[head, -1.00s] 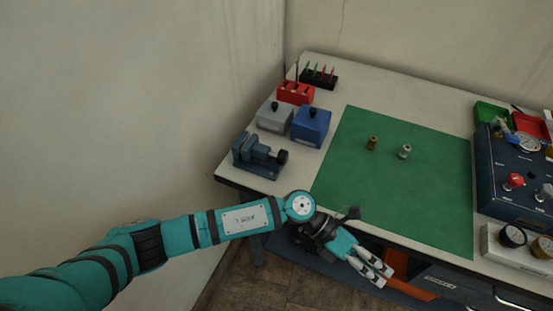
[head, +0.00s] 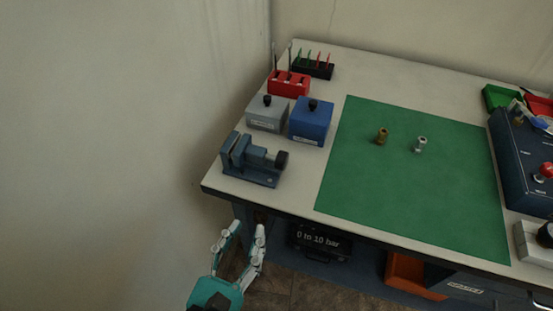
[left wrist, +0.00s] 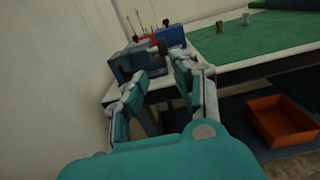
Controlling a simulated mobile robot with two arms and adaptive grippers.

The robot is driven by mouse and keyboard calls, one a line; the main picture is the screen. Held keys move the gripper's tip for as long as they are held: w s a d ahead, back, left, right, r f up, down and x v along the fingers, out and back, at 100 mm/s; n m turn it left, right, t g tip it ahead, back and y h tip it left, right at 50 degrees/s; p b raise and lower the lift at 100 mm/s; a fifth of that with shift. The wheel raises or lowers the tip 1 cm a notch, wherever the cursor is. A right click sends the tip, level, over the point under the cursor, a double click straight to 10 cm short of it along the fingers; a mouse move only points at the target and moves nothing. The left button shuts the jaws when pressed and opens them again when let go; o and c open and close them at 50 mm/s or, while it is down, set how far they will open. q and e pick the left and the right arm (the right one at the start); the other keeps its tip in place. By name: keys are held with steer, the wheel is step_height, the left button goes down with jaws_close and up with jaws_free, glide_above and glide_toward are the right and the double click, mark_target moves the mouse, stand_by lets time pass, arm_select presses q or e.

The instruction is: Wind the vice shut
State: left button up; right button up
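The vice (head: 252,160) is blue-grey and sits at the left front corner of the bench, with a dark round knob (head: 281,160) at its right end. My left gripper (head: 242,228) is open and empty, below and in front of the bench edge, pointing up towards the vice. In the left wrist view the vice (left wrist: 138,62) is ahead, beyond the open fingers (left wrist: 155,85), clear of them. My right gripper is not in view.
Grey (head: 267,113) and blue (head: 311,122) boxes stand behind the vice. A green mat (head: 400,185) holds two small fittings, brass (head: 382,136) and silver (head: 420,144). The bench's front edge (head: 300,229) lies between my left gripper and the vice. An orange bin (head: 412,275) is underneath.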

mark_target(281, 160)
arm_select(q)
steer(key=p+x, duration=0.3)
steer(key=x, duration=1.2)
steer(key=shift+w+d+p, duration=0.25)
steer(key=shift+w+p, duration=0.1)
steer(key=shift+p, duration=0.05)
steer(key=shift+w+d, duration=0.2)
steer(key=shift+w, duration=0.35)
steer(key=shift+c, duration=0.4)
jaws_close()
